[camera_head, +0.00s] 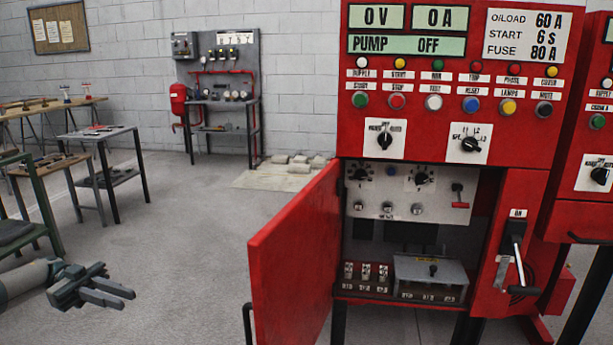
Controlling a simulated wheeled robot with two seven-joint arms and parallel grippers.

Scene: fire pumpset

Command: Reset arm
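My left gripper (128,299) is at the lower left, with its arm coming in from the left edge. Its two grey fingers point right and lie close together over the grey floor. I see nothing held in them, but cannot tell whether they are fully shut. It is apart from the red pump panel (448,150) and left of that panel's open door (296,245). The panel displays read 0 V, 0 A and PUMP OFF. A black-handled lever (513,255) sits under an ON label at the panel's lower right. My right gripper is not in view.
The open door juts toward me, exposing the lower compartment with knobs, fuses and a grey box (430,273). A second red cabinet (590,130) stands at the right edge. Work tables (118,177) stand at the left, a wall pump rig (218,90) at the back. The middle floor is clear.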

